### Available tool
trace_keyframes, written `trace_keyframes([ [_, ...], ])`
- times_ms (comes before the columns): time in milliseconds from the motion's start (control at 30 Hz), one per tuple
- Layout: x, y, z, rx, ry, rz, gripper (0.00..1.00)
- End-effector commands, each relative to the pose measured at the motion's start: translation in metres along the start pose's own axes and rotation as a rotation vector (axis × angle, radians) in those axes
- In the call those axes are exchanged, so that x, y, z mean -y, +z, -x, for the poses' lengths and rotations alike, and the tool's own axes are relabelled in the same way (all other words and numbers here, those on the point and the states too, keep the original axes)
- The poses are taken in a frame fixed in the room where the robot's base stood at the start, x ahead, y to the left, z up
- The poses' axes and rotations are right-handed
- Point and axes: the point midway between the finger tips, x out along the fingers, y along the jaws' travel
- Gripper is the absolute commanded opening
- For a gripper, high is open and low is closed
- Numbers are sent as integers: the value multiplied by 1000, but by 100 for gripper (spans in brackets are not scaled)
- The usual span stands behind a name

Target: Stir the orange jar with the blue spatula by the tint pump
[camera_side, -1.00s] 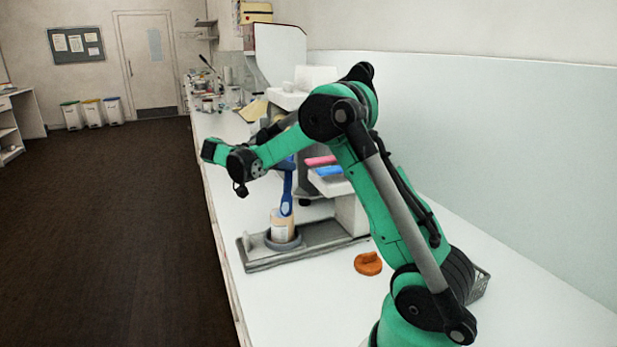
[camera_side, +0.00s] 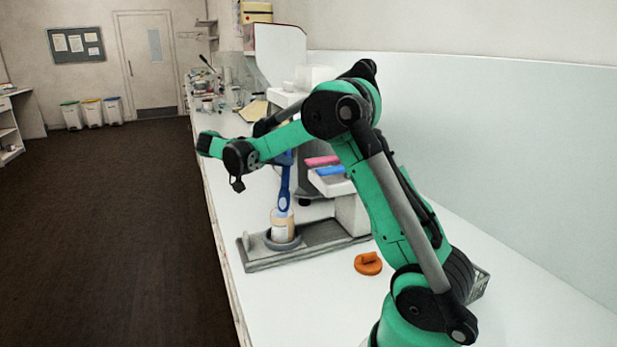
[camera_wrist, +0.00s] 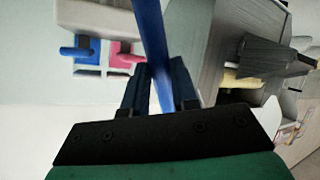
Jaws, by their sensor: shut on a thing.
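The jar (camera_side: 282,229), pale orange-tan with a light label, stands upright in a round grey holder on the grey base plate. The blue spatula (camera_side: 284,190) stands nearly upright over it, its lower end at the jar's mouth. How deep it reaches inside I cannot tell. In the wrist view my gripper (camera_wrist: 161,82) is shut on the spatula's blue handle (camera_wrist: 148,28). An orange lid (camera_side: 368,264) lies on the bench right of the base plate.
A white rack (camera_side: 333,183) right of the spatula holds a pink spatula (camera_side: 322,161) and another blue one (camera_side: 330,171). Its white column (camera_side: 351,214) stands beside the jar. A grey basket (camera_side: 481,283) is at the right. The front bench is clear around the lid.

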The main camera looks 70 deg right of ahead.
Motion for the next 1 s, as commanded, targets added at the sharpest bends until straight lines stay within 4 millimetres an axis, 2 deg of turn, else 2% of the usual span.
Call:
trace_keyframes([
  [500,-12,-32,16,0,0,0,0],
  [1000,-12,-34,17,0,0,0,0],
])
